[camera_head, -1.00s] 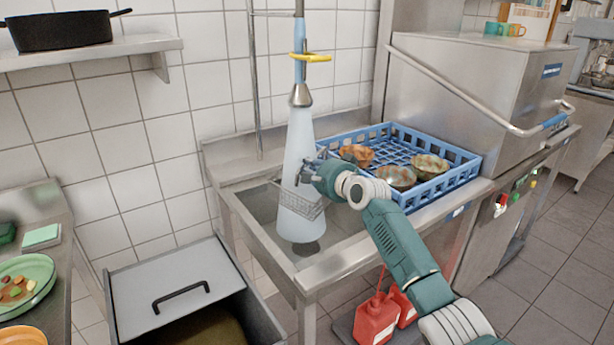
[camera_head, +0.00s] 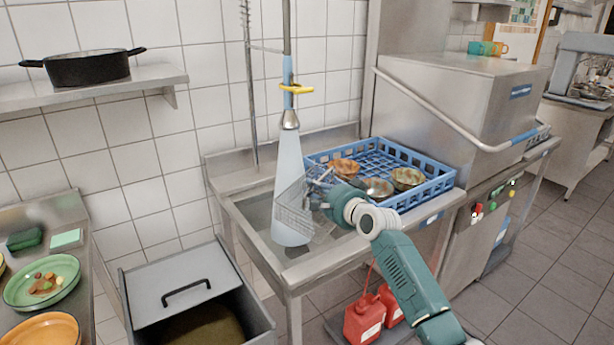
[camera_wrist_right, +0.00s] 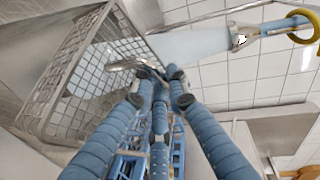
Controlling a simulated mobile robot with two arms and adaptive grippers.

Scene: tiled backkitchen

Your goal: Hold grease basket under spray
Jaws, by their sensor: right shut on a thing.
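The grease basket (camera_head: 294,207) is a grey wire-mesh basket, tilted, over the sink (camera_head: 262,212). It also shows large in the right wrist view (camera_wrist_right: 85,75). My right gripper (camera_head: 322,200) is shut on the basket at its right side; in the right wrist view the blue fingers (camera_wrist_right: 150,80) meet at the basket's edge. The spray head (camera_head: 289,120), with a yellow ring, hangs above the sink, and a pale cone of water (camera_head: 289,165) falls from it. The basket overlaps the water cone in the head view. My left gripper is out of view.
A blue rack (camera_head: 425,195) with several dirty bowls stands right of the sink beside the steel dishwasher (camera_head: 470,95). An open grease bin (camera_head: 265,325) stands front left, red canisters (camera_head: 362,318) below. Plates lie on the left counter (camera_head: 65,212).

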